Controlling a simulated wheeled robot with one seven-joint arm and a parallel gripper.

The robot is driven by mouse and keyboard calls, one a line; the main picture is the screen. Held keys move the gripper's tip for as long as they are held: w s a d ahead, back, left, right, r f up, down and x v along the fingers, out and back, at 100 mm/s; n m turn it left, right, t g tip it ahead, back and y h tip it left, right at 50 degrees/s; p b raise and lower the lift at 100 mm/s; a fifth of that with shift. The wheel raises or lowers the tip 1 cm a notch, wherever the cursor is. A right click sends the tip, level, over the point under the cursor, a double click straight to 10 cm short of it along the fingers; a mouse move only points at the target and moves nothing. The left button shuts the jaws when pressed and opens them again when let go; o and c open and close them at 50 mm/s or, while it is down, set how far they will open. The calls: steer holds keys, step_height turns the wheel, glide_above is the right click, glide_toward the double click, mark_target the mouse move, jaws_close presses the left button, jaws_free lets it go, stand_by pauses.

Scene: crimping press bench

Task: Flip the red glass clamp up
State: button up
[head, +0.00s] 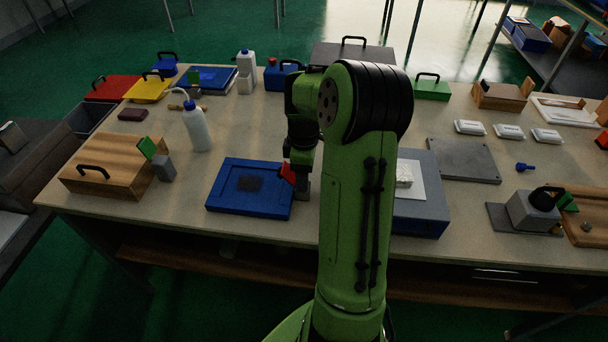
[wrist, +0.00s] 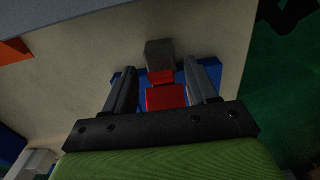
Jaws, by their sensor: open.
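The red glass clamp (head: 287,173) sits at the right edge of a blue frame (head: 225,201) with a dark square in its middle. A grey block (head: 302,188) stands beside the clamp. My gripper (wrist: 166,68) is open, with one finger on each side of the red clamp (wrist: 166,98) in the wrist view. The grey block (wrist: 160,53) shows just beyond the fingertips, and blue frame parts show behind the fingers. In the head view my arm hides part of the clamp area. I cannot tell whether the fingers touch the clamp.
A wooden box (head: 105,170) with a green clamp (head: 147,148) and a white squeeze bottle (head: 199,130) stand left of the blue frame. A grey-blue box (head: 428,190) stands to the right, partly behind my arm. The table front edge is close to the frame.

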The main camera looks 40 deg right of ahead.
steer(key=c, duration=1.1)
steer(key=shift+o, duration=0.2)
steer(key=shift+s+d+f+t+y, duration=0.2)
steer(key=shift+s+d+t+y, duration=0.25)
steer(key=shift+t+y, duration=0.35)
steer(key=shift+s+f+t+y, duration=0.2)
steer(key=shift+t+y, duration=0.4)
steer(key=shift+t, duration=0.4)
steer(key=o, duration=1.1)
steer(key=shift+c, duration=0.2)
